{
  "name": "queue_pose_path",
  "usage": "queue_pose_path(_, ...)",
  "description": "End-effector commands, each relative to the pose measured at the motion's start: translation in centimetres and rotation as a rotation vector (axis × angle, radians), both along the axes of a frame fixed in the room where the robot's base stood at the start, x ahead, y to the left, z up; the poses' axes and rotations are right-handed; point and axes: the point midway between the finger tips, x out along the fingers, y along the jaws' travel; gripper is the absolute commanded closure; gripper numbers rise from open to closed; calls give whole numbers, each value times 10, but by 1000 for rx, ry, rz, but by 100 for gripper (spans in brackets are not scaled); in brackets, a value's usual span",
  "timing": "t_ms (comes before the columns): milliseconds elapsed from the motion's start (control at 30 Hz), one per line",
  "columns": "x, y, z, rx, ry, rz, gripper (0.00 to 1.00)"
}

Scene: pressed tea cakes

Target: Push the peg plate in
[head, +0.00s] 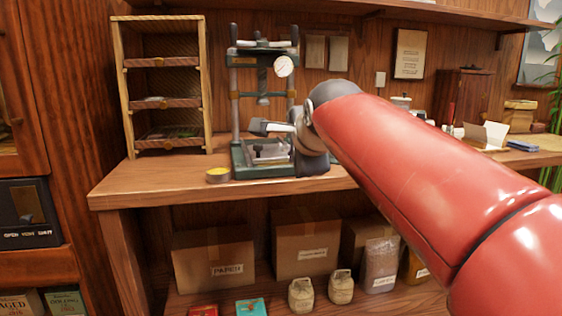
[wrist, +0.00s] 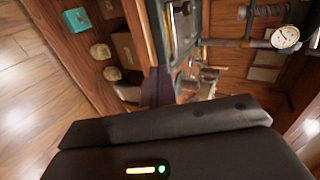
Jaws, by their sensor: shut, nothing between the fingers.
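A green press (head: 235,110) with a round gauge stands on the wooden counter, and its lower bed holds a shiny metal plate assembly (head: 268,152). I cannot make out the peg plate as a separate part there. Part of the press frame also shows at the top of the wrist view (wrist: 205,45). My gripper (head: 256,127) reaches in from the right in front of the press, above the bed and apart from the plate, as far as I can tell. It looks shut and empty.
The counter's front left is clear.

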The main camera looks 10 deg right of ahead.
Motion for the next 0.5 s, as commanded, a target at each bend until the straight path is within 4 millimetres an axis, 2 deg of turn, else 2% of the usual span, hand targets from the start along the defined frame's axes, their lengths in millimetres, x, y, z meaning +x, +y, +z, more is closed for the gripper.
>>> queue_pose_path(167,13,0,2,39,-13,-24,100)
queue_pose_path(267,25,0,-6,38,-11,-23,100)
queue_pose_path(500,70,0,-31,36,-10,-23,100)
